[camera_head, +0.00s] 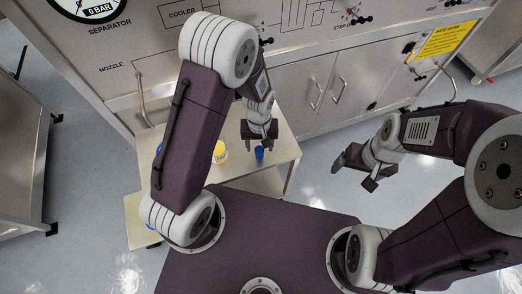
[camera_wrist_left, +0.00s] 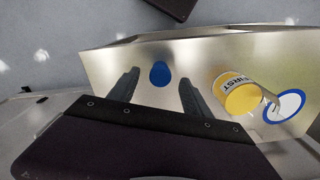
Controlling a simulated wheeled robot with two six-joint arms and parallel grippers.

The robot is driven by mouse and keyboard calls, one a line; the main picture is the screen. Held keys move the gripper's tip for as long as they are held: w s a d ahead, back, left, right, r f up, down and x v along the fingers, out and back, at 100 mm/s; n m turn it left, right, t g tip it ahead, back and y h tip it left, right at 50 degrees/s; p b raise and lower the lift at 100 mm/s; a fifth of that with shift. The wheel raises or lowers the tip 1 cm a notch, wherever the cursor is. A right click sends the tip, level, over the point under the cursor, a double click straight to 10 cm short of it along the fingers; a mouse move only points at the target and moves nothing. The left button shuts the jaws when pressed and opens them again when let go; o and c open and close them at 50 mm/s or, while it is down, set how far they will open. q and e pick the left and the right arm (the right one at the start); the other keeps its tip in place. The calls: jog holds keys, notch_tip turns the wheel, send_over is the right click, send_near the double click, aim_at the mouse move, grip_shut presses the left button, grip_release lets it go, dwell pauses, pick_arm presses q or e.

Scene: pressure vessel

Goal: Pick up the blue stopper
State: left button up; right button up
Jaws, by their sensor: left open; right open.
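The blue stopper (camera_head: 259,153) stands on a small metal side table (camera_head: 285,152). In the left wrist view it appears as a blue rounded top (camera_wrist_left: 158,74). My left gripper (camera_head: 259,141) is open above the stopper. In the wrist view the two fingers (camera_wrist_left: 157,88) are spread, with the stopper between and slightly beyond their tips, and nothing is held. My right gripper (camera_head: 354,172) is open and empty, off to the right of the table over the floor.
A yellow and white container (camera_head: 219,152) stands on the table left of the stopper. A blue-rimmed white round item (camera_wrist_left: 284,106) lies beyond it in the wrist view. The metal cabinet (camera_head: 325,90) rises behind the table.

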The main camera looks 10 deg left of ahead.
aim_at(259, 150)
pick_arm(q)
jog(key=f, duration=0.4)
jog(key=shift+s+a+f, duration=0.1)
jog(key=shift+s, duration=0.1)
jog(key=shift+f, duration=0.2)
jog(key=shift+w, duration=0.1)
pick_arm(e)
jog(key=shift+s+a+r, duration=0.15)
jog(key=shift+r, duration=0.1)
pick_arm(q)
jog(key=c, duration=0.4)
grip_shut()
